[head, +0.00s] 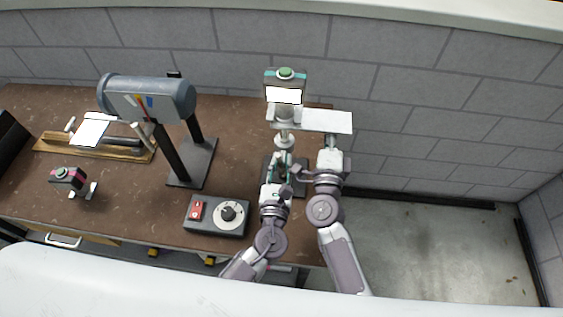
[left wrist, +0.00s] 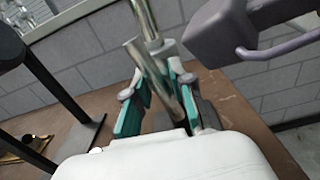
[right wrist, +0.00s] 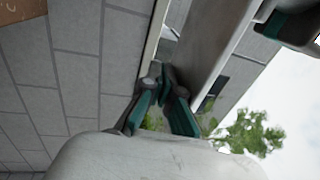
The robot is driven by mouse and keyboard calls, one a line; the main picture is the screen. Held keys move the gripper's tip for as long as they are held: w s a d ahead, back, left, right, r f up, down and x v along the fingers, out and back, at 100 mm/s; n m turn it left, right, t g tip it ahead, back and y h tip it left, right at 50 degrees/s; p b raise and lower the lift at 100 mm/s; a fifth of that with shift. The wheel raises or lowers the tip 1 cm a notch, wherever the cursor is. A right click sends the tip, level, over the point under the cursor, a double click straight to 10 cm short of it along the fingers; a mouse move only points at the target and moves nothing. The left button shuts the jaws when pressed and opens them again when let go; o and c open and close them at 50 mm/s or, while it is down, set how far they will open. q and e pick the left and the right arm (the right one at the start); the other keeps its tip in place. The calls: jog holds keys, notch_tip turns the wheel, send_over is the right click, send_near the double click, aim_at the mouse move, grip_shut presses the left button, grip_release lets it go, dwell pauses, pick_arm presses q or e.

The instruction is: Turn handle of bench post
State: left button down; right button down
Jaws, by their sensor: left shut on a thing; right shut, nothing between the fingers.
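The bench post (head: 284,140) stands upright at the right end of the bench, with a dark base (head: 299,178). A light flat plate (head: 335,122) juts right from its upper part. My left gripper (head: 280,165) is at the lower post; the left wrist view shows its teal fingers (left wrist: 160,100) on either side of a slanted metal rod (left wrist: 150,65). It is shut on this rod, which looks like the handle. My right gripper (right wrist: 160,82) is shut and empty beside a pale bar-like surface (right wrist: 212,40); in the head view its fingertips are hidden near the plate.
A grey cylinder machine (head: 150,97) on a dark stand is left of the post. A control box (head: 217,215) with red switch and dial sits near the front edge. A wooden-based device (head: 60,145) stands far left. Floor right of the bench is clear.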

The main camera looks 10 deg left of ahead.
pick_arm(q)
jog(key=shift+s+f+m, duration=0.1)
jog(key=shift+f+m, duration=0.05)
jog(key=shift+m, duration=0.45)
pick_arm(e)
jog(key=shift+r, duration=0.15)
pick_arm(q)
jog(key=c, duration=1)
grip_release()
jog(key=s, duration=1.2)
jog(key=shift+f+b, duration=0.75)
jog(key=shift+b, duration=0.15)
pick_arm(e)
jog(key=s+f, duration=0.4)
jog(key=s, duration=0.9)
jog(key=shift+f, duration=0.15)
